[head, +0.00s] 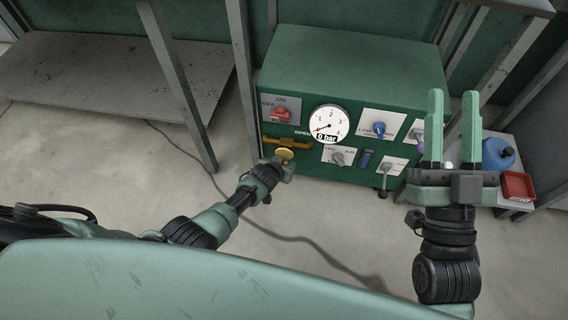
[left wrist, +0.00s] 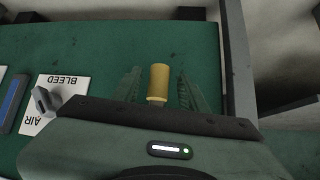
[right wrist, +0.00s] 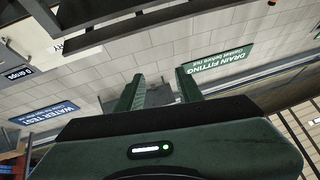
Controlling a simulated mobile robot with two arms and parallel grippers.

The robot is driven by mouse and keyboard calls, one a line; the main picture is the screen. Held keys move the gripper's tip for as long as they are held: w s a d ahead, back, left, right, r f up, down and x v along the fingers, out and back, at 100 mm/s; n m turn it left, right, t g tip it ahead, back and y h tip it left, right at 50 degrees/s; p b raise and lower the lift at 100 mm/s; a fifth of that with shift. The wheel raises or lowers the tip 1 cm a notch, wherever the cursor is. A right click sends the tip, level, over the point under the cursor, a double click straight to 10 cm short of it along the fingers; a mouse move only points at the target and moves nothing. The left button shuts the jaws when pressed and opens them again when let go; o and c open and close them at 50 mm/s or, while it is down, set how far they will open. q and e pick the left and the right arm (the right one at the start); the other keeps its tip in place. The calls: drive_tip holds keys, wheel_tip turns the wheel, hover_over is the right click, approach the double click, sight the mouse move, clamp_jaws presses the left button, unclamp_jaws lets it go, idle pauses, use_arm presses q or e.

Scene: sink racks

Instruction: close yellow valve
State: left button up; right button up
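The yellow valve (head: 291,142) is on the front of the green panel box, left of and below the gauge, beside the word OPEN. Its orange-yellow bar lies roughly level, with a round yellow part below it. My left gripper (head: 284,163) is at the valve, its fingers mostly hidden in the head view. In the left wrist view, a yellow cylinder of the valve (left wrist: 158,82) stands between the two open fingers, with a gap on each side. My right gripper (head: 453,95) is raised, open and empty, in front of the box's right end.
The gauge (head: 329,124) reads 0 bar. A red pump switch (head: 281,114), a blue valve (head: 379,130) and grey knobs share the panel. A blue container (head: 497,153) and red tray (head: 518,186) stand at right. A cable lies across the floor.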

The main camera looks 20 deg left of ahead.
use_arm(q)
drive_tip(key=p+v, duration=0.5)
drive_tip(key=v, duration=0.2)
drive_tip(key=shift+s+r, duration=0.3)
use_arm(e)
drive_tip(key=s+d+f+g+h, duration=0.2)
drive_tip(key=f+g, duration=0.5)
drive_tip(key=f, duration=0.4)
drive_tip(key=s+d+f+g+h, duration=0.2)
drive_tip(key=f+g, duration=0.5)
drive_tip(key=f, duration=0.4)
drive_tip(key=shift+d+f+m+h, duration=0.15)
drive_tip(key=shift+f+m+h, duration=0.15)
drive_tip(key=shift+f+h, duration=0.1)
use_arm(q)
drive_tip(key=shift+r, duration=0.1)
